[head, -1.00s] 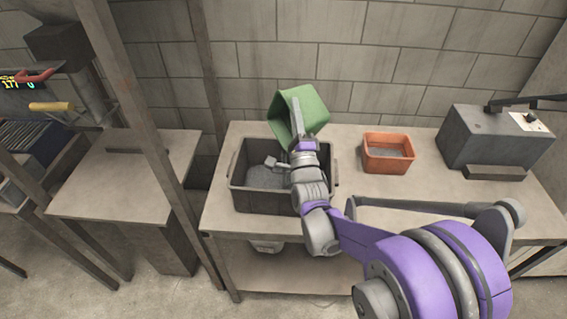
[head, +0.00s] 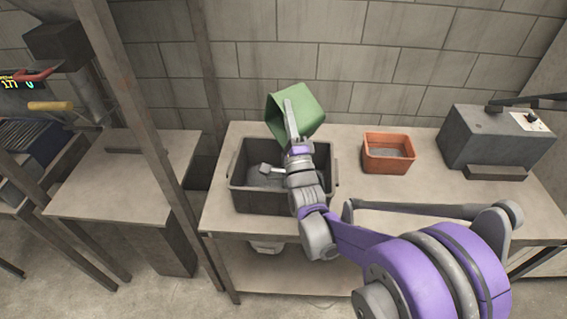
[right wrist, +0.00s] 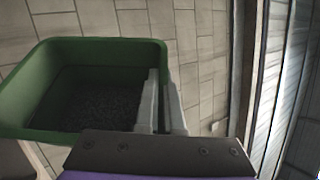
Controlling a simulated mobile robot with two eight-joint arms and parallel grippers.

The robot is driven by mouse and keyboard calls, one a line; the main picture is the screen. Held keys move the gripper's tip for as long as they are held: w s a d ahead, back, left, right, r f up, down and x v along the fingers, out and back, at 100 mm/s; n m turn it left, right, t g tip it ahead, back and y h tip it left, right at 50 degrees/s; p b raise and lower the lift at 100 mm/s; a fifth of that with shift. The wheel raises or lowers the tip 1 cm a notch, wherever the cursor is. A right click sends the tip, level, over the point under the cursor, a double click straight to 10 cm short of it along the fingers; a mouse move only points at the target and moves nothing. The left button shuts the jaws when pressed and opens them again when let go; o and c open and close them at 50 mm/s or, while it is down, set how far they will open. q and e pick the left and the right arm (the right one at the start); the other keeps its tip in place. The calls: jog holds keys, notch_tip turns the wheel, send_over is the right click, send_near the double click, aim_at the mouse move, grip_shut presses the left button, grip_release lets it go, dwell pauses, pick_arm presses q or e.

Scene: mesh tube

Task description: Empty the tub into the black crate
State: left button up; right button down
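The green tub (head: 308,108) is held tilted in the air above the back of the black crate (head: 330,185). My right gripper (head: 289,108) is shut on the tub's wall. In the right wrist view, the gripper's fingers (right wrist: 163,100) pinch the right wall of the tub (right wrist: 20,95), and dark grey granular material (right wrist: 100,105) lies inside it. The black crate stands on the table below, partly hidden by my right arm. Grey material and a pale grey tool-like piece (head: 268,168) show in the crate. My left gripper is not in view.
An orange bin (head: 388,153) with grey contents stands on the table (head: 385,190) right of the crate. A grey machine (head: 495,138) stands at the right end. A block wall is behind. A metal post (head: 150,140) rises at the left.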

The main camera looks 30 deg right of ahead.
jog(key=shift+s+a+f+n+t+y+b, duration=0.1)
jog(key=shift+a+n+t+y+b, duration=0.15)
jog(key=shift+a+n+y, duration=0.3)
jog(key=shift+a+f+n+t+y+b, duration=0.2)
jog(key=shift+a+n+y, duration=0.2)
jog(key=shift+a+n, duration=0.4)
jog(key=shift+s+a+f+n+t+y+b, duration=0.15)
jog(key=shift+a+n+y+b, duration=0.1)
jog(key=shift+a+n+y, duration=0.4)
jog(key=shift+w, duration=0.1)
